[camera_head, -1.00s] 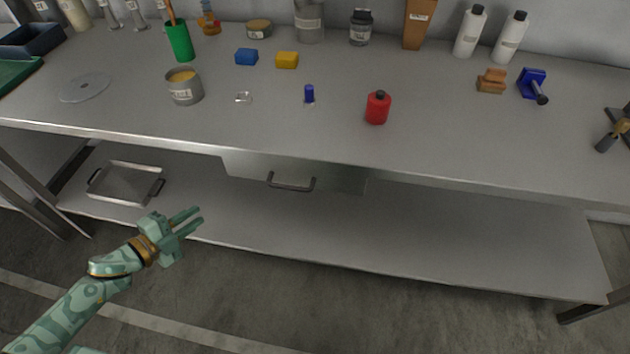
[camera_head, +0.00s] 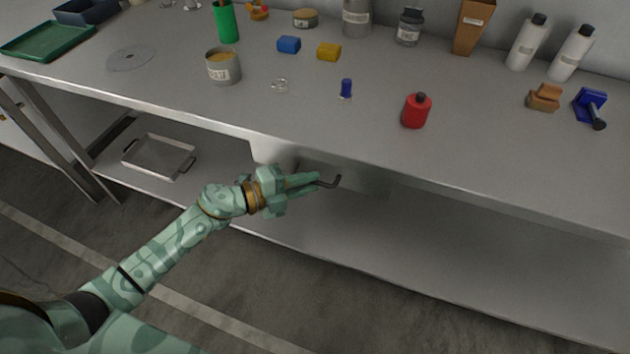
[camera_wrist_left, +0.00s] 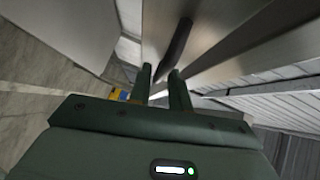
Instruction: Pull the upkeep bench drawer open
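The upkeep bench drawer (camera_head: 365,181) is a grey metal front under the bench top and looks shut. Its dark bar handle (camera_head: 333,183) shows only at its right end; my left gripper hides the rest. My green left gripper (camera_head: 312,181) is at the handle, in front of the drawer. In the left wrist view, the two fingers (camera_wrist_left: 161,72) are apart, and the dark handle (camera_wrist_left: 176,46) runs down towards the gap between them. I see no clear grip on it. My right gripper is out of view.
The bench top (camera_head: 300,115) carries a red bottle (camera_head: 416,111), a blue cap-like piece (camera_head: 346,88) and a tin (camera_head: 223,68) near the front. A metal tray (camera_head: 158,157) lies on the lower shelf at left. The floor before the bench is clear.

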